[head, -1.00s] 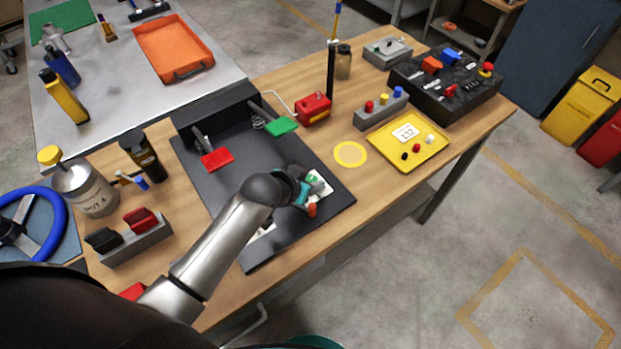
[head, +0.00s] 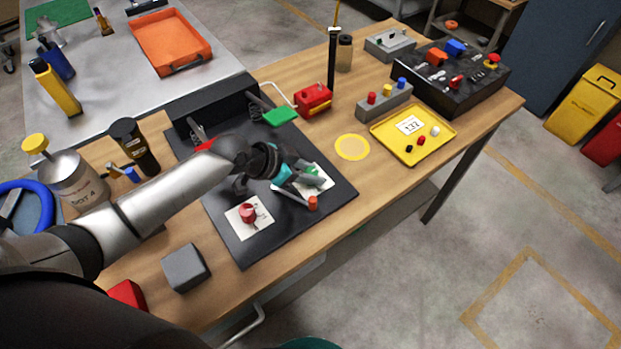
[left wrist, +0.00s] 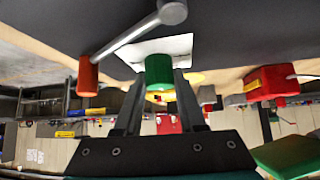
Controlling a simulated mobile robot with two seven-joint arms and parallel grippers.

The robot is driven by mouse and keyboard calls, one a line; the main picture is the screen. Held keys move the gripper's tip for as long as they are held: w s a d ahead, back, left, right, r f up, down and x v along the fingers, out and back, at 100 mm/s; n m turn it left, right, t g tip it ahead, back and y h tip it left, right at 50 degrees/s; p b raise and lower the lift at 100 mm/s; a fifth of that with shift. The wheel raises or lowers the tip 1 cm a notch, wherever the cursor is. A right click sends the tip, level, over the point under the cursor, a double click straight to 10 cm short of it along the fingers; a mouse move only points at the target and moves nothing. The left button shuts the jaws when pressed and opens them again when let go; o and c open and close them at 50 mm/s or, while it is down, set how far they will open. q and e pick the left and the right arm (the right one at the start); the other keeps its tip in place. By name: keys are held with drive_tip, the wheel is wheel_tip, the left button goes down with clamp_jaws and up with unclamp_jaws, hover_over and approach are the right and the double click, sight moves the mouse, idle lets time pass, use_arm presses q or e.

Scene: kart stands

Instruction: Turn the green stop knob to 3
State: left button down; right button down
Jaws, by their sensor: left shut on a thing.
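The green stop knob (head: 313,170) sits on a white plate (head: 325,185) on the dark pedal board (head: 290,222). My left gripper (head: 306,178) reaches it from the left. In the left wrist view the green knob (left wrist: 159,71) stands between the two fingers, which are shut on it. The knob's pointer and the plate's numbers cannot be read. A red knob (head: 248,212) sits on a second white plate to the left. My right gripper is not in view.
An orange-tipped lever (head: 312,203) lies close beside my left gripper. A green pedal (head: 279,116) stands behind it. A grey block (head: 185,268) sits at the near table edge. A yellow tray (head: 440,138) stands to the right. The yellow ring (head: 352,147) is empty.

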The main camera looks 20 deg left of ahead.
use_arm(q)
drive_tip(key=m+g+h+b, duration=0.1)
drive_tip(key=m+b, duration=0.1)
drive_tip(key=b, duration=0.1)
drive_tip(key=m+g+h+b, duration=0.1)
drive_tip(key=m+b, duration=0.1)
drive_tip(key=b, duration=0.2)
drive_tip(key=shift+w+f+m+g, duration=0.1)
drive_tip(key=shift+f+m+g, duration=0.1)
drive_tip(key=shift+m+g, duration=0.15)
drive_tip(key=shift+r+m+g+b, duration=0.15)
drive_tip(key=shift+m+g+b, duration=0.5)
drive_tip(key=shift+b, duration=0.2)
drive_tip(key=c, duration=0.5)
unclamp_jaws()
